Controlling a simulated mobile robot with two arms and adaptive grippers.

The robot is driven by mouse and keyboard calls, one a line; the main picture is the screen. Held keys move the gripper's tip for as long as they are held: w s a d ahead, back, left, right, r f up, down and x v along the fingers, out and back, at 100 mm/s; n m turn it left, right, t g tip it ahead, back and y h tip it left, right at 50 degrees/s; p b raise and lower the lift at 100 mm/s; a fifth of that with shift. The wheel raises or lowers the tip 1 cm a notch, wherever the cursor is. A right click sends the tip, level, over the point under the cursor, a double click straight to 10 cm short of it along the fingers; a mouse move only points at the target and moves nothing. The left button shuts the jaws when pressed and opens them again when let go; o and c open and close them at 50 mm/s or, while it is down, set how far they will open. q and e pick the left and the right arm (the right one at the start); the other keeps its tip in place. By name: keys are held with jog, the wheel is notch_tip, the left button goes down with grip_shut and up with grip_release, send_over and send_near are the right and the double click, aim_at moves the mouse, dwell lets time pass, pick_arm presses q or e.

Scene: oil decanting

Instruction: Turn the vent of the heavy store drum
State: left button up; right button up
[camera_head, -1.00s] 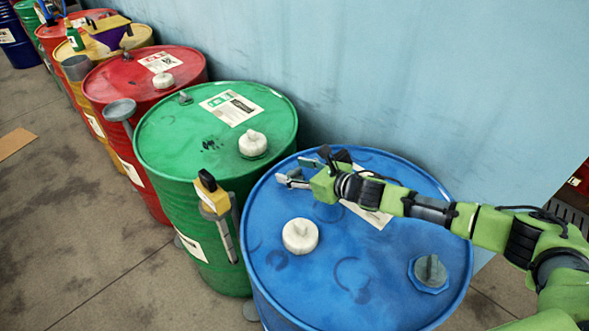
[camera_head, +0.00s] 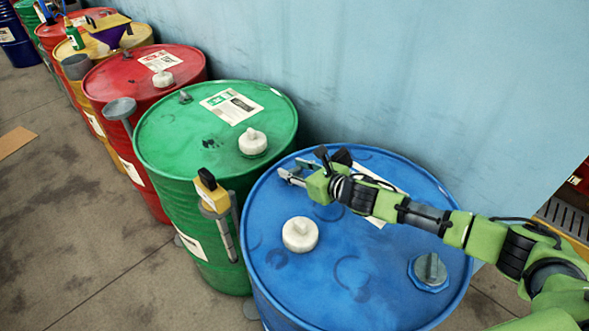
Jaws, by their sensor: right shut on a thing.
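A blue drum (camera_head: 345,303) stands upright in front, its lid facing me. On the lid are a white round cap (camera_head: 300,234), left of the middle, and a grey knob (camera_head: 430,267) on a blue eight-sided base near the right edge. Which fitting is the vent, I cannot tell for sure. My right gripper (camera_head: 289,174) is over the lid's far left edge, apart from both fittings. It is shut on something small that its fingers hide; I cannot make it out. My left gripper is out of view.
A green drum (camera_head: 180,212) stands close at the left, with a white cap (camera_head: 252,142) and a yellow-topped tool (camera_head: 208,187) on its side. Red (camera_head: 150,190) and yellow drums (camera_head: 90,105) continue behind. A pale blue wall (camera_head: 430,80) borders the row.

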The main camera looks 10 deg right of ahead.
jog(key=m+h, duration=0.2)
jog(key=shift+s+a+t+h, duration=0.1)
jog(key=shift+a+t+h, duration=0.05)
jog(key=shift+t+h, duration=0.25)
jog(key=m+h+p, duration=0.2)
jog(key=m+h, duration=0.3)
jog(key=shift+r+t+p, duration=0.15)
jog(key=shift+t+p, duration=0.15)
jog(key=shift+p, duration=0.05)
jog(key=shift+m+h, duration=0.9)
jog(key=shift+h, duration=0.2)
jog(key=shift+m+g+h, duration=0.6)
jog(key=shift+m+h, duration=0.3)
jog(key=shift+h, duration=0.1)
jog(key=m+h, duration=0.1)
jog(key=m+g+h+b, duration=0.1)
jog(key=shift+f+m+g+h, duration=0.25)
jog(key=shift+m+g+h, duration=0.05)
jog(key=shift+m+g+h+b, duration=0.9)
jog(key=shift+m+h+b, duration=0.1)
jog(key=shift+m+b, duration=0.1)
jog(key=shift+m+g+h+b, duration=0.6)
jog(key=shift+m+g+b, duration=0.1)
jog(key=shift+m+b, duration=0.15)
jog(key=shift+r, duration=0.1)
